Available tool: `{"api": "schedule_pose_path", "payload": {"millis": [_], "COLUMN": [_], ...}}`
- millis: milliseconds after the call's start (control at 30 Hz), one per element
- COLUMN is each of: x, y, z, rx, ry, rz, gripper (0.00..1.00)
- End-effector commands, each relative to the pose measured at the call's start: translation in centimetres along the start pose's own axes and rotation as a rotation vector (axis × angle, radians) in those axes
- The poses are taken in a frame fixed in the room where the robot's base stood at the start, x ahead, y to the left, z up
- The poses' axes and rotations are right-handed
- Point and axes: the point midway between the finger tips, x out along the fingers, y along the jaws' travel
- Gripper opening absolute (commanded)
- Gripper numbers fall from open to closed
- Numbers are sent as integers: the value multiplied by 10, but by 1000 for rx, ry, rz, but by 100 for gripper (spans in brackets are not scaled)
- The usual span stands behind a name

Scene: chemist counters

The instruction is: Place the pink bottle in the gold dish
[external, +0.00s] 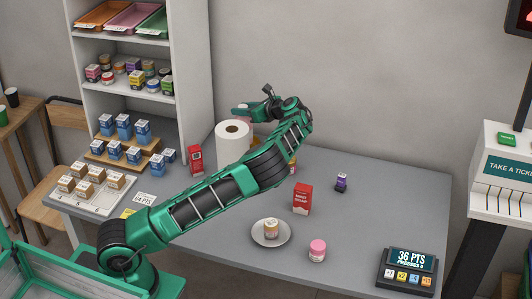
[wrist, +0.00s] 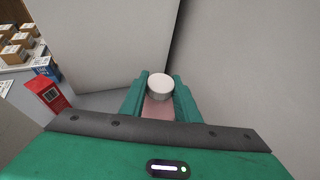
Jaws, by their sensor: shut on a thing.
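My gripper (external: 242,111) is raised at the back of the counter, near the wall and just above and behind the white paper roll. In the wrist view its fingers (wrist: 158,100) are shut on the pink bottle (wrist: 158,107), which has a pale round cap (wrist: 160,86) and a dull pink body. The lower part of the bottle is hidden. A pale round dish (external: 257,240) at the front of the counter holds a small jar.
The white paper roll (external: 232,140) stands close to my gripper. A red box (external: 302,199), a pink-lidded jar (external: 317,250), a purple bottle (external: 341,183) and a points display (external: 407,268) stand on the grey counter. The counter's right side is mostly clear.

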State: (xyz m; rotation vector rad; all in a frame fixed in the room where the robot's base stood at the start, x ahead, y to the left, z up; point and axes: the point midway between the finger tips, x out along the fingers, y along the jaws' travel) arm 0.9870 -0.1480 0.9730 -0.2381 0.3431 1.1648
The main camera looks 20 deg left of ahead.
Motion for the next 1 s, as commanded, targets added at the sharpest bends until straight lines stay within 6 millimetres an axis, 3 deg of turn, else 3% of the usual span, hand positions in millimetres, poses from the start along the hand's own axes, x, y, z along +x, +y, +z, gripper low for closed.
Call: {"api": "schedule_pose_path", "payload": {"millis": [167,500,533,600,1000], "x": [8,9,10,9,4], "y": [0,0,0,0,0], "z": [-20,-23,-24,-24,-22], "rx": [1,1,2,1,1], "ry": [0,0,1,1,1], "rz": [1,0,0,0,-1], "gripper": [0,0,34,47,47]}}
